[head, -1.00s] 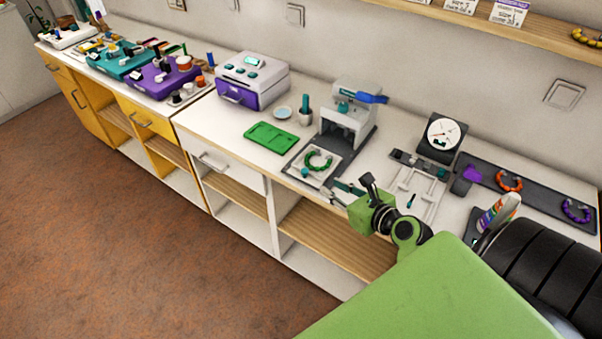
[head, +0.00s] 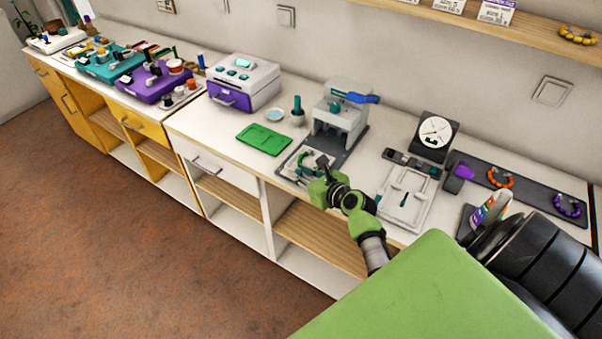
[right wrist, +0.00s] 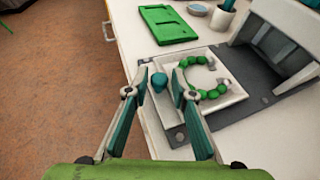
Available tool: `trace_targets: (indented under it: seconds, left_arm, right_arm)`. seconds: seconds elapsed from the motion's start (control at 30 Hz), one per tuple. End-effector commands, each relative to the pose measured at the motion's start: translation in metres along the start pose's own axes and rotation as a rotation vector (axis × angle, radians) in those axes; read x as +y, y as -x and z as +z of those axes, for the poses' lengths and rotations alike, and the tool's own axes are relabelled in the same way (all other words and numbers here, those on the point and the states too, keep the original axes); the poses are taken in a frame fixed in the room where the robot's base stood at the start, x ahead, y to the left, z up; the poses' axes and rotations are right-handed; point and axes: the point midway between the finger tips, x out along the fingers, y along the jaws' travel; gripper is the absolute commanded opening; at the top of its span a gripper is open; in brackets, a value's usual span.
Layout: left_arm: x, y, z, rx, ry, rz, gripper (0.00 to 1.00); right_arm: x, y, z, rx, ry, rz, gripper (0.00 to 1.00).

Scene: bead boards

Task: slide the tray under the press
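The white square tray (right wrist: 232,92) holds an open ring of green beads (right wrist: 186,78) and has a teal knob (right wrist: 159,82) on its near side. It lies on the dark base in front of the press (right wrist: 285,35). In the head view the tray (head: 292,171) is partly hidden by my right gripper (head: 322,166); the white press (head: 338,112) with its blue lever stands behind it. In the right wrist view my right gripper (right wrist: 160,72) is open, its fingers on either side of the knob; I cannot tell whether they touch it. My left gripper is not in view.
A green board (head: 264,139) lies left of the press, near a small dish (head: 275,115) and a cup (head: 297,117). A white frame (head: 405,196) and a dial (head: 435,135) are to the right. The purple-and-white machine (head: 242,82) stands further left.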

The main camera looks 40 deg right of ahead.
Motion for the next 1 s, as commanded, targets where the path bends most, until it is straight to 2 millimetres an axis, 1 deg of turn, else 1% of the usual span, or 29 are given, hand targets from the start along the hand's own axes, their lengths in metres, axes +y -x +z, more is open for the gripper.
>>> trace_targets:
  seconds: [0.23,0.27,0.3,0.33,0.47,0.57,0.67,0.8,0.9,1.0]
  left_arm:
    - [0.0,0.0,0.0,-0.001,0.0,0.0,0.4]
    - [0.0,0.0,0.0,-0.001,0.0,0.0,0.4]
    - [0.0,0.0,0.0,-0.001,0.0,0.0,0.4]
    - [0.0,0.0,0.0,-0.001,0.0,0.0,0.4]
    - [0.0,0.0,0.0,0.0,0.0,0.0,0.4]
    - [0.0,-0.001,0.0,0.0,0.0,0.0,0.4]
    - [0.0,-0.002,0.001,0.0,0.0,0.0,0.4]
    - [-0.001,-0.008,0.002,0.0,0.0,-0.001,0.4]
    - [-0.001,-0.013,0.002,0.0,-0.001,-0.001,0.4]
    - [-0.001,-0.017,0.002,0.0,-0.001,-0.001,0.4]
  right_arm:
    - [0.0,-0.001,0.0,0.0,0.0,0.0,0.23]
    - [0.0,-0.001,0.0,0.0,0.0,0.0,0.15]
    - [0.0,-0.001,0.0,0.0,0.0,0.0,0.05]
    - [0.0,-0.001,0.0,0.0,0.0,0.0,0.0]
    - [0.0,0.0,0.0,0.0,0.0,0.0,0.0]
    - [-0.006,-0.003,0.001,0.0,0.0,-0.001,0.0]
    - [-0.024,-0.01,0.004,0.0,0.003,-0.002,0.0]
    - [-0.06,-0.024,0.009,-0.002,0.002,-0.003,0.0]
    - [-0.082,-0.033,0.012,-0.001,0.001,-0.002,0.0]
    - [-0.097,-0.039,0.015,-0.001,0.001,0.0,0.0]
